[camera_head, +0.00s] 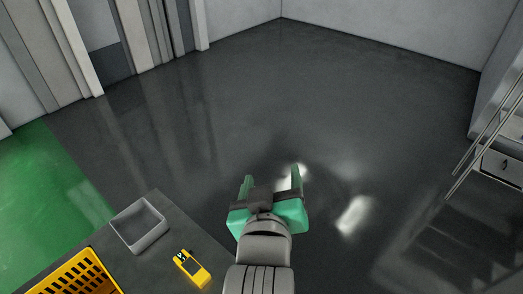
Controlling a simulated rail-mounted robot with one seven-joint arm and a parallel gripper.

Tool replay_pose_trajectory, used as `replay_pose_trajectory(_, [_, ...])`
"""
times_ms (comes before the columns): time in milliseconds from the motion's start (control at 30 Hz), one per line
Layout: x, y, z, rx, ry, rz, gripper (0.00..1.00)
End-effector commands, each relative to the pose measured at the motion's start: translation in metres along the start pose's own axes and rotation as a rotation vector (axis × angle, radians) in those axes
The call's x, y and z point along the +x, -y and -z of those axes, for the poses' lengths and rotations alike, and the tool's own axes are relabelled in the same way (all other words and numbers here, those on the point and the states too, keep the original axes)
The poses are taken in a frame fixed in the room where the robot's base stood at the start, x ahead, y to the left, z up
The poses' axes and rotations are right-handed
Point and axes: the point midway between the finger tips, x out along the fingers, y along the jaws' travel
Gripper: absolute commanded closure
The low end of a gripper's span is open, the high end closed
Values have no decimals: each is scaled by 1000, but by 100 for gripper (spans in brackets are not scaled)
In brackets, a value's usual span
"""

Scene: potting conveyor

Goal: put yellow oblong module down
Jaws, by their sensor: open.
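The yellow oblong module (192,268) lies on the dark grey table (165,266) at the lower left, near the table's right edge. It has a dark part on its upper end. My gripper (272,177) has green fingers, spread apart and pointing away up the picture. It is to the right of the module, past the table's edge, with the floor showing behind it. Nothing shows between the fingers. The gripper and the module are apart.
A grey open box (139,225) stands on the table just up and left of the module. A yellow perforated crate (77,275) is at the lower left, cut off by the frame. The middle floor is clear.

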Motion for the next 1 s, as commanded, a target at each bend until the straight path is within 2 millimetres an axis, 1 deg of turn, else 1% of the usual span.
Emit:
replay_pose_trajectory(33, [-24, -17, 49, 69, -154, -33, 31])
replay_pose_trajectory(67, [-40, -26, 76, 114, -248, -45, 31])
replay_pose_trajectory(100, [-63, -36, 108, 166, -363, -58, 31])
replay_pose_trajectory(167, [-98, -50, 145, 235, -514, -65, 31])
replay_pose_trajectory(200, [-119, -57, 164, 271, -599, -66, 31])
replay_pose_trajectory(300, [-158, -68, 193, 333, -744, -60, 31])
replay_pose_trajectory(400, [-175, -73, 204, 358, -806, -55, 31])
replay_pose_trajectory(467, [-178, -73, 206, 362, -814, -54, 31])
replay_pose_trajectory(667, [-177, -73, 206, 361, -810, -54, 31])
replay_pose_trajectory(767, [-180, -79, 221, 365, -810, -51, 31])
replay_pose_trajectory(900, [-187, -91, 258, 379, -810, -41, 31])
replay_pose_trajectory(967, [-188, -93, 263, 383, -810, -38, 31])
replay_pose_trajectory(1000, [-188, -92, 261, 384, -810, -37, 31])
